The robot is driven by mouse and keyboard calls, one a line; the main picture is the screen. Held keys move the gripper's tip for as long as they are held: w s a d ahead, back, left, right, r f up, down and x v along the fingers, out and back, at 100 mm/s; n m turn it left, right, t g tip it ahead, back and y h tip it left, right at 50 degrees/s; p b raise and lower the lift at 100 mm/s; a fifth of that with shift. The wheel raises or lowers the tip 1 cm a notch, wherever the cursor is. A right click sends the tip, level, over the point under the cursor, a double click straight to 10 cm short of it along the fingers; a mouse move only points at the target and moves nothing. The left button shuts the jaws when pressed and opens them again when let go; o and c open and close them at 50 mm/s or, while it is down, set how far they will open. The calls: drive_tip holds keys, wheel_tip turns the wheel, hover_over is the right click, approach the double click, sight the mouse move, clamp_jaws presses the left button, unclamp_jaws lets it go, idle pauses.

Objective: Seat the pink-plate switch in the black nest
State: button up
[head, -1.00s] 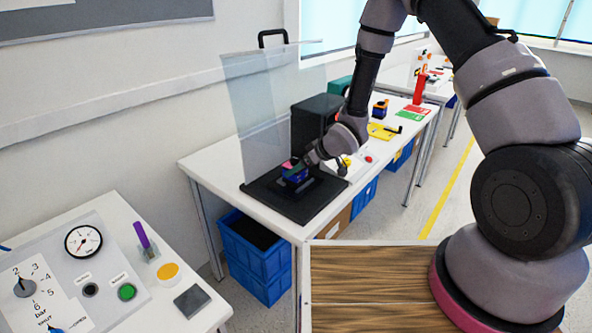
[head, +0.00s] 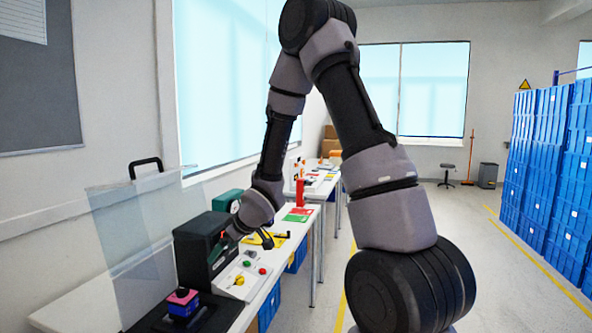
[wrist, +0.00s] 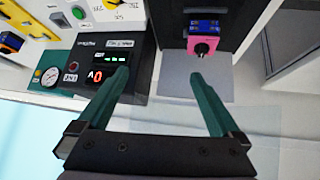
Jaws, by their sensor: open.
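The switch has a pink plate with a dark knob and a blue body. In the head view the switch (head: 182,301) stands on the black nest base (head: 218,318) at the lower left; whether it is fully seated I cannot tell. In the wrist view the switch (wrist: 204,44) shows at the upper right, ahead of my right finger and apart from it. My gripper (wrist: 159,76) is open, with green fingers spread and nothing between them. In the head view the arm's end is above and beyond the switch, near the black box, and its fingers are hard to make out.
A clear upright panel (head: 138,250) with a black handle stands left of the nest. A black box (head: 196,250) with a lit display (wrist: 112,72) is close by. A white panel with buttons (head: 242,281) lies right of it. A gauge (wrist: 50,77) sits further along.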

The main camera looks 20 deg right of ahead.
drive_tip(key=s+d+r+m+h, duration=0.25)
drive_tip(key=d+r, duration=0.35)
drive_tip(key=r, duration=0.3)
drive_tip(key=s+d+r+m+h, duration=0.2)
drive_tip(key=s+d+r+m, duration=0.2)
drive_tip(key=d+r, duration=0.45)
drive_tip(key=s+r+m+y, duration=0.1)
drive_tip(key=s+r+m, duration=0.2)
drive_tip(key=s, duration=0.6)
drive_tip(key=s+r+m+y, duration=0.1)
drive_tip(key=s+r+m, duration=0.2)
drive_tip(key=s+r, duration=0.5)
drive_tip(key=shift+s+a, duration=0.2)
drive_tip(key=shift+s, duration=0.25)
